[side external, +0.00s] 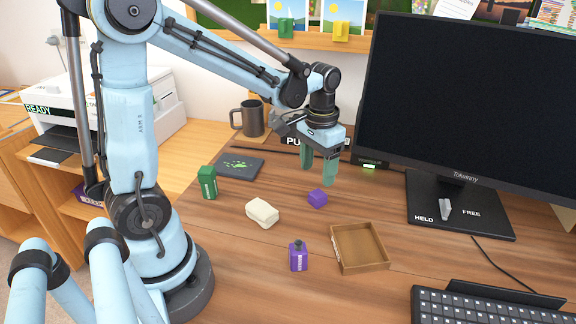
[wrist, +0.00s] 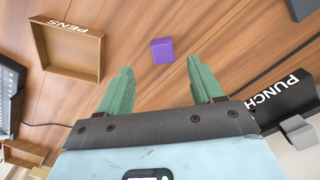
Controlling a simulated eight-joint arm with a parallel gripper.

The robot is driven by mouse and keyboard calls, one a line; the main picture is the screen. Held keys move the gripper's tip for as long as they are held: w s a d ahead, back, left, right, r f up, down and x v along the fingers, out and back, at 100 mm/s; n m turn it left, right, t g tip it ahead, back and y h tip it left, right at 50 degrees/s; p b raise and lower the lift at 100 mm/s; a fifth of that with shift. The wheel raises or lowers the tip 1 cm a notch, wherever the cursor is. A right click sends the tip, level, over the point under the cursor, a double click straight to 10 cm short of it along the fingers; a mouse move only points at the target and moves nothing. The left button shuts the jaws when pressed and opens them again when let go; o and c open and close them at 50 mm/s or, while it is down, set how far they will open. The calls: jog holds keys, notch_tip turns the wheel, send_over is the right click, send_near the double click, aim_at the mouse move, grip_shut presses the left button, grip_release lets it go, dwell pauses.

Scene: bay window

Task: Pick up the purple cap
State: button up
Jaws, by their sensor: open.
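The purple cap (side external: 317,198) is a small block-like piece lying on the wooden desk. In the wrist view the purple cap (wrist: 162,50) lies beyond my fingertips, between their lines. My gripper (side external: 319,174) has green fingers and hangs above the desk, a little behind and above the cap. In the wrist view my gripper (wrist: 158,75) is open, with nothing between its fingers. A purple bottle (side external: 298,256) with a dark top stands nearer the front of the desk.
A wooden tray (side external: 336,258), labelled PENS in the wrist view (wrist: 82,67), sits right of the bottle. A cream lump (side external: 262,212), a green box (side external: 208,182), a dark pad (side external: 240,165) and a mug (side external: 250,118) are to the left. The monitor (side external: 470,105) stands right.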

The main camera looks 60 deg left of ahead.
aim_at(316, 194)
jog(key=shift+w+a+f, duration=0.1)
jog(key=shift+w+f, duration=0.05)
jog(key=shift+f, duration=1.85)
jog(key=shift+w+a+f, duration=0.1)
jog(key=shift+f, duration=1.9)
jog(key=shift+c, duration=0.2)
jog(key=c, duration=1.1)
jog(key=shift+o, duration=0.2)
jog(key=shift+r, duration=0.1)
